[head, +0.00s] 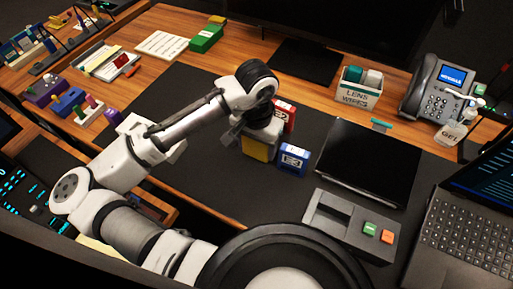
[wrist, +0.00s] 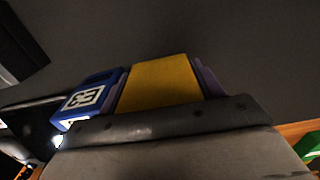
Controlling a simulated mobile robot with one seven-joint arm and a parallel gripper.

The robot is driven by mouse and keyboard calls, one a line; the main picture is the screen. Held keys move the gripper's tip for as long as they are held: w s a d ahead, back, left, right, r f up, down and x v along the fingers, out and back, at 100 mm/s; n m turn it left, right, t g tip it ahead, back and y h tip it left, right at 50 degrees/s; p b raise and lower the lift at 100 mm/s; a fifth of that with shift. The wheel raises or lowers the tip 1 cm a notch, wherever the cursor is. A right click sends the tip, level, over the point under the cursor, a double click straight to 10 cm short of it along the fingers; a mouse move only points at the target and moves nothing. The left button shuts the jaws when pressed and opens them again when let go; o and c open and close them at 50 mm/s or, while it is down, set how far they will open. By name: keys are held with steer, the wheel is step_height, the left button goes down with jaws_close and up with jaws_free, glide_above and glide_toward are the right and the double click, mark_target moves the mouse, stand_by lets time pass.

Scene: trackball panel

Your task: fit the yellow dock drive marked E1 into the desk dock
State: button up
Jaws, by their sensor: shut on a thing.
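The yellow drive (head: 255,149) is in my gripper (head: 258,137), upright on or just above the dark mat at the middle of the head view. The wrist view also shows the yellow drive (wrist: 162,82) close in front of the gripper body. Its marking is not readable in either view. A blue drive (head: 293,159) marked like E3 stands just right of it. A red drive (head: 286,112) stands behind, partly hidden by my gripper. The grey desk dock (head: 334,233), with a dark slot and green and orange buttons, is to the right and nearer.
A black flat panel (head: 367,162) lies right of the drives, behind the dock. A laptop (head: 465,235) is at the right edge. A wipes box (head: 358,93) and a phone (head: 437,95) stand at the back. Bare mat (head: 185,100) lies to the left.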

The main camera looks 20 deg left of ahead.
step_height(320, 180, up, 18)
steer(key=shift+f, duration=0.15)
